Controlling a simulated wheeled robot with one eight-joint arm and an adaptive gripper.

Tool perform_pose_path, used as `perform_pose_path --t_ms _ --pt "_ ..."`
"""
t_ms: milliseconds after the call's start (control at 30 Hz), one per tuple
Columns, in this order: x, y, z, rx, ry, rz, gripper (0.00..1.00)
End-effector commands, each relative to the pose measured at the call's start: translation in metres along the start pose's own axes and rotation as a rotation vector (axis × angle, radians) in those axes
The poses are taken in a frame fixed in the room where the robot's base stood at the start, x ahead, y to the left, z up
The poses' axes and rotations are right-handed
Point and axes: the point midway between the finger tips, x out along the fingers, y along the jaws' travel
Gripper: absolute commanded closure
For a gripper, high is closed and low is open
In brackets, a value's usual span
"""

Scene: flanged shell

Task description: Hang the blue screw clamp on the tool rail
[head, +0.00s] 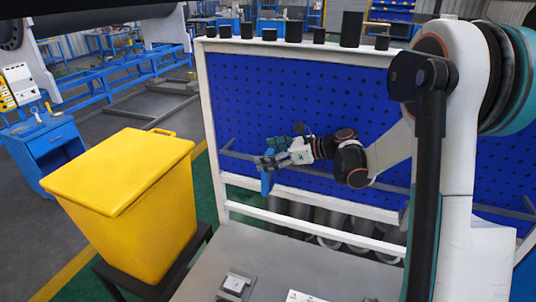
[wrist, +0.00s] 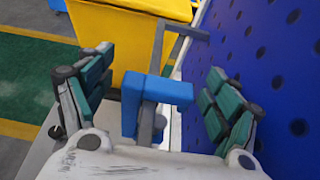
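The blue screw clamp (wrist: 170,90) is in the middle of the wrist view, with a grey screw or bar below its blue body. It also shows in the head view (head: 267,184), extending down below my gripper (head: 271,158). In the wrist view my gripper (wrist: 158,75) is open, its green-padded fingers wide on either side of the clamp with visible gaps. The tool rail (head: 375,186) is a grey bar along the blue pegboard; its bent end (wrist: 184,29) shows beyond the clamp. The clamp is at the rail, but I cannot tell how it rests on it.
The blue pegboard (head: 290,95) stands close along the gripper's right side in the wrist view. A yellow bin (head: 130,190) stands to the left. Several black cylinders (head: 351,29) stand on the pegboard's top edge. A grey table (head: 255,255) lies below with small parts on it.

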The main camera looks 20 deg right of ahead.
Motion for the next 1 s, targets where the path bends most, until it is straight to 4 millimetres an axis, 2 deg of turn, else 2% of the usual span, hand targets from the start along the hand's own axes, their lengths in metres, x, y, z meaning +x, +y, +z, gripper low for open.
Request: perform_pose_path --t_ms 167,267,367,700,833,1000 --pt "-0.001 0.000 -0.001 0.000 0.001 0.000 0.18" --pt "-0.008 -0.001 -0.001 0.001 0.001 -0.001 0.18" --pt "-0.023 -0.001 -0.001 0.001 0.001 -0.003 0.18" --pt "-0.090 -0.001 -0.001 0.001 0.001 -0.003 0.18" --pt "-0.108 -0.001 -0.001 0.001 0.001 -0.002 0.18" --pt "-0.118 -0.001 0.000 0.000 0.000 -0.001 0.18"
